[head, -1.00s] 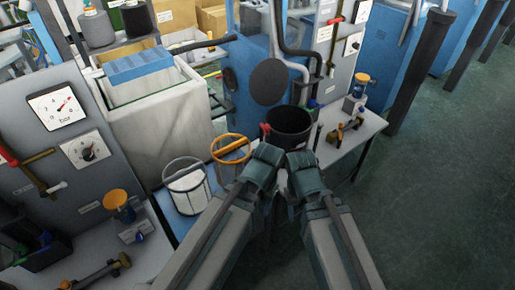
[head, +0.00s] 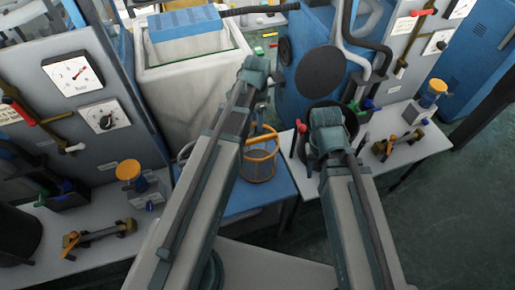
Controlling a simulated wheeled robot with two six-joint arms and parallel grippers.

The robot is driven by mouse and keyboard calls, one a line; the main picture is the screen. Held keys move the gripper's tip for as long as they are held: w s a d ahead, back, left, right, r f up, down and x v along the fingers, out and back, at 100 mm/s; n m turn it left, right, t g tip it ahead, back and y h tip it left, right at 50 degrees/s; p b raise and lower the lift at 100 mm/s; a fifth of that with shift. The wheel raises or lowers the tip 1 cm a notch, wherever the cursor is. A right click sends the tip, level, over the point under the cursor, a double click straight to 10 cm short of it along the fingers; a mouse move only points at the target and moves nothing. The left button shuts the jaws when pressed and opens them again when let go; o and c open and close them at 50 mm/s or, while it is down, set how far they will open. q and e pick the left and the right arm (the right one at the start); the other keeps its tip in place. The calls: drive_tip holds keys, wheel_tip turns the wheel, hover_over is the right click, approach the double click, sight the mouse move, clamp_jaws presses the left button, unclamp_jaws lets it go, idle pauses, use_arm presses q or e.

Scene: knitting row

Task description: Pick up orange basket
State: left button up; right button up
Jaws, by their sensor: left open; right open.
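The orange basket (head: 262,154) is a small wire basket with an orange rim and handle. It stands on the blue bench top (head: 245,201), just right of my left forearm, which hides a little of its left side. My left gripper (head: 261,96) is open, beyond and above the basket, and appears apart from it. My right gripper (head: 328,132) is open, to the right of the basket, in front of a black bucket (head: 311,113). Its fingers are mostly hidden by its own wrist.
A white tank (head: 185,90) stands behind. Grey gauge panels (head: 65,115) flank the left. Open floor (head: 440,205) lies to the right.

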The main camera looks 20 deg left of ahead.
sight(257, 143)
use_arm(q)
drive_tip(key=shift+s+f+b, duration=0.15)
drive_tip(key=shift+f+b, duration=0.4)
wheel_tip(257, 143, down, 8)
drive_tip(key=b, duration=0.7)
drive_tip(key=shift+r, duration=0.25)
drive_tip(key=shift+b, duration=0.3)
wheel_tip(257, 143, down, 5)
drive_tip(key=b, duration=0.5)
drive_tip(key=shift+s+f, duration=0.15)
drive_tip(key=shift+f, duration=0.05)
drive_tip(key=shift+r, duration=0.1)
drive_tip(key=shift+c, duration=0.3)
clamp_jaws()
